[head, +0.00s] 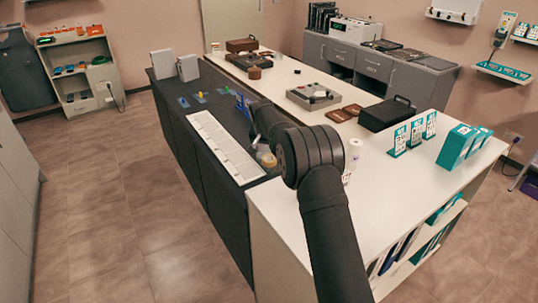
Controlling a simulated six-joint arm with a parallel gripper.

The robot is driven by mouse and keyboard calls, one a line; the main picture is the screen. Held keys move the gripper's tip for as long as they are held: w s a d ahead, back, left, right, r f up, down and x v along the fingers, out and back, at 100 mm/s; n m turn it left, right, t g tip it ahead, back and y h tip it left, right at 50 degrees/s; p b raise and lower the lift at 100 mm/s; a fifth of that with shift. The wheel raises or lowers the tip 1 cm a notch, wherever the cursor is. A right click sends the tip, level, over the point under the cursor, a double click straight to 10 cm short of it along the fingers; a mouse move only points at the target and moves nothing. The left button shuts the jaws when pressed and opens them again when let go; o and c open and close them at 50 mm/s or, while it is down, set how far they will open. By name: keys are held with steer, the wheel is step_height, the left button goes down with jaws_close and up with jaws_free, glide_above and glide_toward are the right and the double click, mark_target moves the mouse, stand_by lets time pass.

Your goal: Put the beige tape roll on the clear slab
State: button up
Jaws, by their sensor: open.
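A small beige roll (267,158), likely the tape roll, sits on the dark counter beside my arm, partly hidden by it. My gripper (257,139) is at the far end of my dark arm, pointing down over the counter close to the roll. It is small and partly covered by my arm; it is open, and I see nothing held in it. I cannot make out the clear slab; it may be hidden behind my arm or too faint to see.
A long white strip (225,146) lies along the dark counter (190,128). A blue upright item (243,103) stands near my arm. Two grey boxes (187,67) stand at the counter's far end. The white table (405,178) to the right holds a black case (387,114) and teal boxes (458,146).

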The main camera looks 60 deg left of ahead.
mark_target(270, 158)
steer(key=v, duration=0.5)
steer(key=shift+r, duration=0.25)
steer(key=x, duration=1.2)
steer(key=shift+f, duration=0.4)
steer(key=shift+r, duration=1.55)
